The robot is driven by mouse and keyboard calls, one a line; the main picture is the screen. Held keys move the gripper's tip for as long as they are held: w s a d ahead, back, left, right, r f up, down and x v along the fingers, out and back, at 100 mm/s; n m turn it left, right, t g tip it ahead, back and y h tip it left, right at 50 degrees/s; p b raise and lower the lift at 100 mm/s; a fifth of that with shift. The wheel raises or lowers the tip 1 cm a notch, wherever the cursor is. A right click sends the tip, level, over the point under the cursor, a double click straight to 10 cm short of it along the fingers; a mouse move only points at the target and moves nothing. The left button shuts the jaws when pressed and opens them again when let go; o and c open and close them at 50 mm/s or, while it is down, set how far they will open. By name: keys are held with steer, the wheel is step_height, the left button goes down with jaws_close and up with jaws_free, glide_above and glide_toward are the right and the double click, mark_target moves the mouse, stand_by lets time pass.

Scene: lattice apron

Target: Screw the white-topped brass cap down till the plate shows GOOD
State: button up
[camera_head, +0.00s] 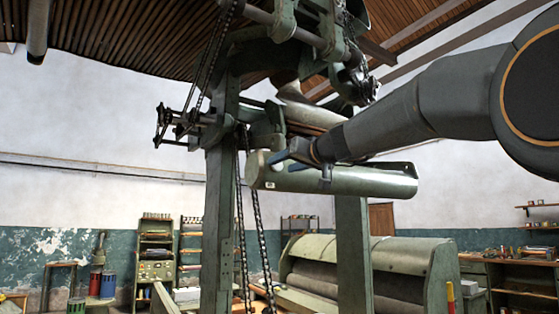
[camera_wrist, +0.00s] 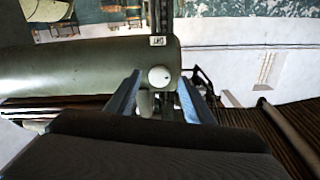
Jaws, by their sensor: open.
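The white-topped cap (camera_wrist: 159,77) shows as a round white disc with a small dark mark, at the end of the green cylinder (camera_wrist: 85,70). Its brass side cannot be made out. My gripper (camera_wrist: 159,82) is open, with one blue-grey finger on each side of the cap; contact cannot be told. A small white plate (camera_wrist: 157,41) with dark lettering sits on the cylinder close by, too small and turned to read. In the head view my gripper (camera_head: 284,157) is at the left end of the cylinder (camera_head: 345,180), just above the plate (camera_head: 269,185). The cap is hidden there.
A green upright post (camera_head: 219,200) with hanging chains (camera_head: 254,230) stands left of the cylinder. Pipes and brackets (camera_head: 318,116) crowd above it. A large green roller machine (camera_head: 360,265) is behind and below. Shelves (camera_head: 155,255) line the back wall.

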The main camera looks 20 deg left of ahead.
mark_target(278, 167)
steer(key=shift+p+x, duration=0.65)
steer(key=shift+x, duration=0.85)
steer(key=c, duration=1)
steer(key=shift+c, duration=0.2)
